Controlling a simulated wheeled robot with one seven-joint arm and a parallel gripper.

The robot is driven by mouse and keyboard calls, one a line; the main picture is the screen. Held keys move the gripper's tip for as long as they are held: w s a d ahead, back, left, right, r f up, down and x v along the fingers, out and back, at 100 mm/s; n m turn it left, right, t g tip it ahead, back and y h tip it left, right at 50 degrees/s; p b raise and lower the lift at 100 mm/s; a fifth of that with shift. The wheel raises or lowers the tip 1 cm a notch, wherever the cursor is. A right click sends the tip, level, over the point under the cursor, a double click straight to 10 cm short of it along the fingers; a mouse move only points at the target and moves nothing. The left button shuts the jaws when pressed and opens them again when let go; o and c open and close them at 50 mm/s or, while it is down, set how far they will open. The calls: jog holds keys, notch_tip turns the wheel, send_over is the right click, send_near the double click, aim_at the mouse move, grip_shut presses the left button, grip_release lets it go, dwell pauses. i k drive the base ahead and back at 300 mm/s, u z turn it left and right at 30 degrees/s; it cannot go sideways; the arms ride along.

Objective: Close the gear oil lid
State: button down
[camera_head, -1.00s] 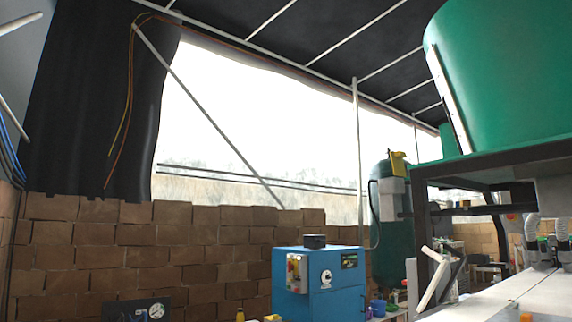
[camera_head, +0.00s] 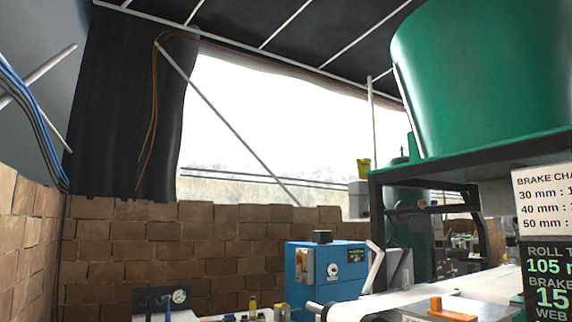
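I cannot pick out a gear oil lid for certain. A blue cabinet (camera_head: 327,270) stands low in the middle, with dials and buttons on its front and a small black block (camera_head: 322,237) on its top. Whether that block is a lid, and whether it is open or shut, I cannot tell. A small yellow bottle (camera_head: 252,304) stands near the bottom edge, left of the cabinet, too small to read. My gripper is not in view.
A brick wall (camera_head: 150,245) runs behind and along the left. A large green hopper (camera_head: 480,80) sits on a dark frame at the right. A white worktop with an orange block (camera_head: 436,304) and a sign (camera_head: 541,199) are at lower right. The floor is hidden.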

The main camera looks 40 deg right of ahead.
aim_at(363, 164)
jog(key=z, duration=1.25)
